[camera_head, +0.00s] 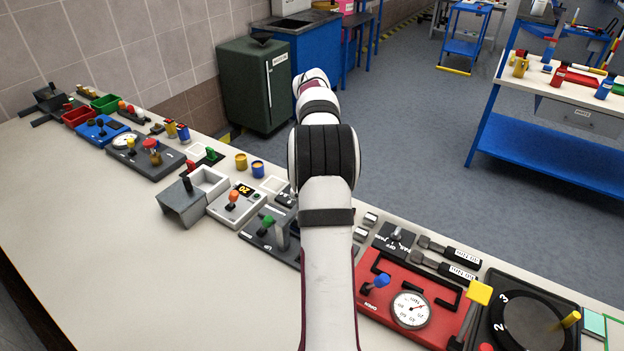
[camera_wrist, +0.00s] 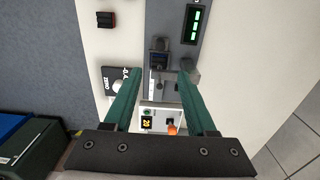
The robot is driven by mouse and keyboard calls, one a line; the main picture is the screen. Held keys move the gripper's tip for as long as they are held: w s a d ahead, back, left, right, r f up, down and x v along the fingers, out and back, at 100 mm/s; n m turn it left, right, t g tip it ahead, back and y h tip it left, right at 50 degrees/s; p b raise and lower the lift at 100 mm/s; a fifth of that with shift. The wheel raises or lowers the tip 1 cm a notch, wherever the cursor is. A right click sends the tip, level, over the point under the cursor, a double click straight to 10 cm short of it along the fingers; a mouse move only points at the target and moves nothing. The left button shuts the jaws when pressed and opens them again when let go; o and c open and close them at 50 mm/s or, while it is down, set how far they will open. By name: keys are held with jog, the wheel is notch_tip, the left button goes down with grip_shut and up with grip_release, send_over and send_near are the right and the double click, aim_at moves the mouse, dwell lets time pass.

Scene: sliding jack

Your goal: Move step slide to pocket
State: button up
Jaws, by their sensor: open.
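My gripper (camera_wrist: 162,74) shows in the wrist view with its two green fingers apart. Nothing is clearly held between them. A grey panel (camera_wrist: 168,22) lies beyond and between the fingertips. A dark blue-grey block (camera_wrist: 158,58) and a dark knob (camera_wrist: 189,66) sit on it, the knob close to the right fingertip. I cannot tell which part is the step slide or which is the pocket. Contact with the fingers cannot be made out. In the head view my arm covers part of the bench, and my gripper cannot be made out there.
In the head view, a white unit with a yellow "20" display (camera_head: 243,188), a panel with a green handle (camera_head: 267,221) and a red gauge panel (camera_head: 437,313) crowd near my arm. In the wrist view, a black-and-white dial box (camera_wrist: 113,78) lies left.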

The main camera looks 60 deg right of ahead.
jog(key=shift+r, duration=0.2)
notch_tip(320, 180, up, 8)
dwell(0.6)
